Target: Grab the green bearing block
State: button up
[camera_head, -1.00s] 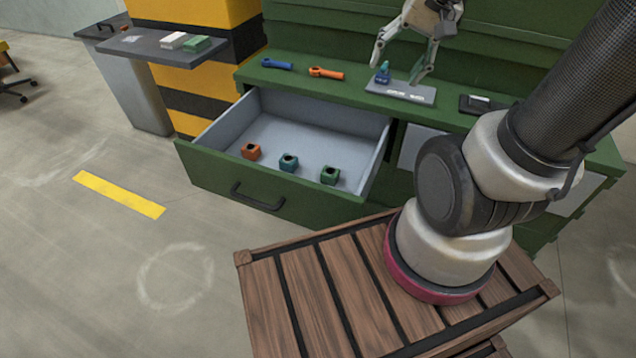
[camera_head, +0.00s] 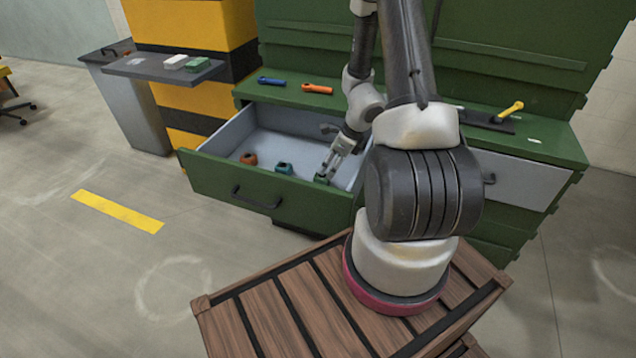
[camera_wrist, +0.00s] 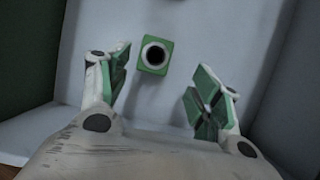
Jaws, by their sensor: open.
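The green bearing block (camera_head: 321,179) lies in the open drawer (camera_head: 230,187), near its right front corner, partly hidden by my gripper in the head view. In the wrist view the green bearing block (camera_wrist: 155,54) shows its round dark bore and sits ahead of the fingertips, a little left of the middle between them. My gripper (camera_head: 329,168) points down into the drawer above the block. In the wrist view my gripper (camera_wrist: 160,88) has its two green-padded fingers wide apart, with nothing between them. I cannot tell the exact height over the block.
An orange block (camera_head: 249,158) and a teal block (camera_head: 284,168) lie to the left in the same drawer. The drawer walls stand close around the gripper. Blue (camera_head: 271,81) and orange (camera_head: 317,89) tools lie on the green cabinet top. A wooden crate (camera_head: 262,308) stands in front.

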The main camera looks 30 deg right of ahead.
aim_at(322, 180)
jog(key=x, duration=0.3)
jog(key=a+x, duration=0.1)
jog(key=x, duration=0.2)
jog(key=shift+r, duration=0.1)
jog(key=c, duration=1.4)
